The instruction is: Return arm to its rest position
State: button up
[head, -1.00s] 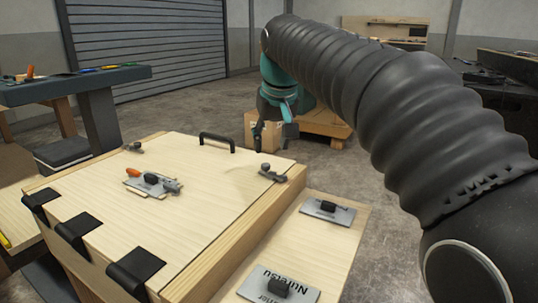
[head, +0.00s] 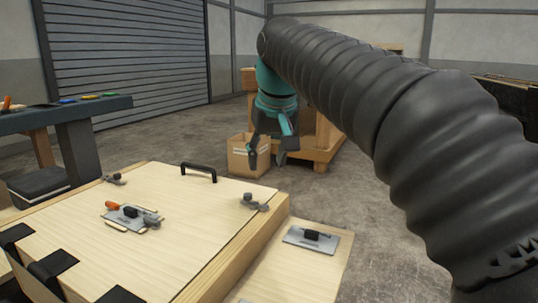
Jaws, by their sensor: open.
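My arm (head: 400,110), in a black ribbed sleeve, reaches from the lower right up to the top middle. My gripper (head: 265,155) hangs from its teal wrist and points down, fingers apart, with nothing seen between them. It shows beyond the far edge of the wooden console box, in front of a cardboard box in the picture. The console's closed wooden lid (head: 190,235) has a black handle (head: 199,172) near its far edge.
A metal plate with a black knob and orange-tipped part (head: 130,217) lies on the lid. Latches (head: 254,202) sit at its corners. A labelled plate (head: 311,239) is on the right side panel. A cardboard box (head: 245,155) and workbench stand behind; a dark table (head: 80,115) is left.

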jog(key=s+d+f+m+p, duration=0.25)
jog(key=s+d+f, duration=0.25)
jog(key=s+d, duration=0.6)
jog(key=s+d+f+p, duration=0.1)
jog(key=s+d+f, duration=0.2)
jog(key=s+f, duration=0.3)
jog(key=s+d+f+m+t+h+p, duration=0.1)
jog(key=s+d+f+p, duration=0.1)
jog(key=s+d+f, duration=0.2)
notch_tip(320, 180, down, 3)
jog(key=shift+s+r, duration=0.2)
jog(key=shift+s, duration=0.95)
